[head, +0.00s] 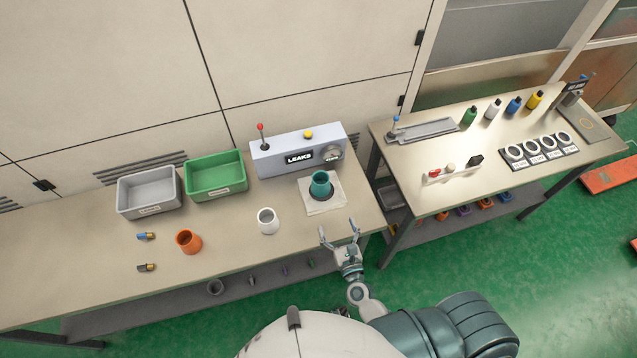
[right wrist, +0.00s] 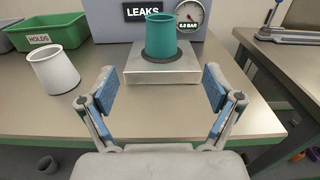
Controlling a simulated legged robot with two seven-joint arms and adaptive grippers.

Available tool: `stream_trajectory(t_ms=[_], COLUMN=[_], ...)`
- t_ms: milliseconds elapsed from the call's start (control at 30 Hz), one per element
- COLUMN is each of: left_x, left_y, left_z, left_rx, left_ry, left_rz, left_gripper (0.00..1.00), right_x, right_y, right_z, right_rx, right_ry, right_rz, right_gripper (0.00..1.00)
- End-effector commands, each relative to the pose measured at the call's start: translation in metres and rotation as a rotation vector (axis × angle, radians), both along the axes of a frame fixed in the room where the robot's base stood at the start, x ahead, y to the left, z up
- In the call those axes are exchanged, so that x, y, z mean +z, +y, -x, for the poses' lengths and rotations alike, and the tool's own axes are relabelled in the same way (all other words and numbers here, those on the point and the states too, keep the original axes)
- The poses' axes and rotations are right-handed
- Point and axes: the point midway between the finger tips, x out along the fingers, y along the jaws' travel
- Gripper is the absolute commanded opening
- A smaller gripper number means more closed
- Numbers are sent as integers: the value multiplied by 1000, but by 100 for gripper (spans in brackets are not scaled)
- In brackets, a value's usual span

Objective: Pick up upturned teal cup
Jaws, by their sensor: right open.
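The teal cup (head: 321,187) stands on a square pale plate (head: 334,205) in front of the grey LEAKS box. In the right wrist view the teal cup (right wrist: 161,38) is slightly wider at its bottom, as if upturned, and stands on a dark ring on the metal plate (right wrist: 163,72). My right gripper (head: 338,228) is open and empty, at the bench's front edge, short of the plate. In the right wrist view its fingers (right wrist: 160,88) are spread to either side, with the cup ahead between them and apart from both. My left gripper is not in view.
A white cup (head: 268,221) and an orange cup (head: 188,242) stand left of the plate. A green bin (head: 215,190) and a grey bin (head: 148,208) stand behind. The LEAKS box (head: 277,157) with its gauge backs the plate. A second table (head: 440,160) stands to the right.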

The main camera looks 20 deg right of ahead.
Motion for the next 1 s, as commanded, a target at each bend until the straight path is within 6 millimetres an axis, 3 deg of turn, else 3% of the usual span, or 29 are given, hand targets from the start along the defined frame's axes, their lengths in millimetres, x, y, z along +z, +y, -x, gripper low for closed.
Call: stream_trajectory(t_ms=[133, 500, 767, 1000], left_x=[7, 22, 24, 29], left_y=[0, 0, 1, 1], left_z=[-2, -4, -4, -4], left_rx=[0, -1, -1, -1], left_ry=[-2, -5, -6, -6], left_rz=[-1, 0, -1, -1], left_gripper=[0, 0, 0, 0], right_x=[3, 2, 0, -2], right_y=[-3, -1, 0, 4], right_z=[-21, -104, -126, -163], right_rx=[-19, -15, -14, -13], right_ry=[-5, -5, -3, -4], right_rz=[-34, -29, -27, -26], right_gripper=[90, 90, 90, 90])
